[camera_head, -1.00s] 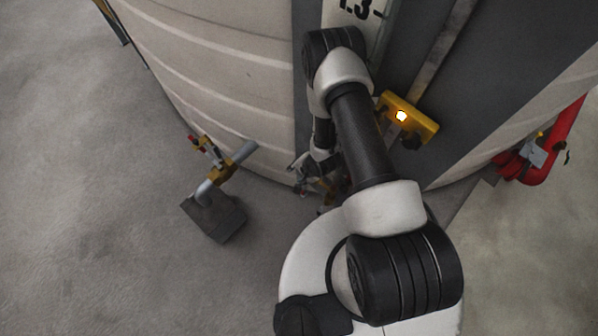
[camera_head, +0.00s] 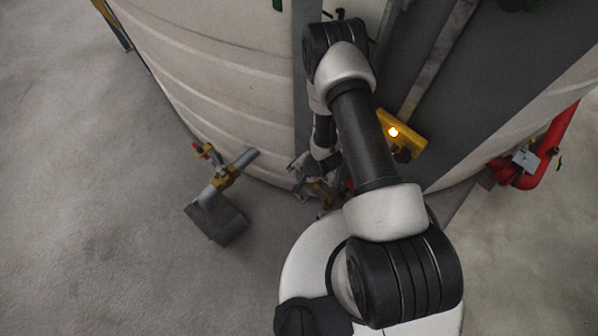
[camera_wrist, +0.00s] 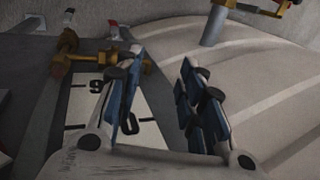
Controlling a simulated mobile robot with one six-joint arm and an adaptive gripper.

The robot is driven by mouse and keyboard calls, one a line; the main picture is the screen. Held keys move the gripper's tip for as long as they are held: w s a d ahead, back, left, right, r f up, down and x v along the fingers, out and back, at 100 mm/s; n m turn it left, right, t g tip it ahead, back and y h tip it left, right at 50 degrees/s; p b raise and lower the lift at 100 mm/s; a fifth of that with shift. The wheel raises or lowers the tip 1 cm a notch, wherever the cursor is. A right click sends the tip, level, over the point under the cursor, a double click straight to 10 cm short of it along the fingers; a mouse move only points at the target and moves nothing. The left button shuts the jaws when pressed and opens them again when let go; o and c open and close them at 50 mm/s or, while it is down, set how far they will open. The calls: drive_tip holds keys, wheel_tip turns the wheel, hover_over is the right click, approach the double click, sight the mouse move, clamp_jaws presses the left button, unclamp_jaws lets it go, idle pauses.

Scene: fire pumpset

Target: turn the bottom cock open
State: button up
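A brass cock (camera_wrist: 68,50) shows at the upper left of the wrist view, near the bottom of a white gauge strip (camera_wrist: 90,105) with black digits. Its brass fitting runs right, partly behind my left-hand finger. A small red-and-grey tip (camera_wrist: 114,28) sticks up beside it; I cannot tell whether it is the handle. My gripper (camera_wrist: 162,58) is open, with a gap between its blue-padded fingers and nothing visible held. The cock lies to the left of that gap. In the head view my gripper (camera_head: 312,180) is low by the tank, partly hidden by my arm.
The pale round tank (camera_head: 220,100) stands close in front. A yellow box with a lit lamp (camera_head: 405,135) and red pipe (camera_head: 550,145) are at right.

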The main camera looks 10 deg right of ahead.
wheel_tip(320, 180, up, 5)
drive_tip(key=p, duration=0.3)
drive_tip(key=shift+s+f, duration=0.1)
idle(1.0)
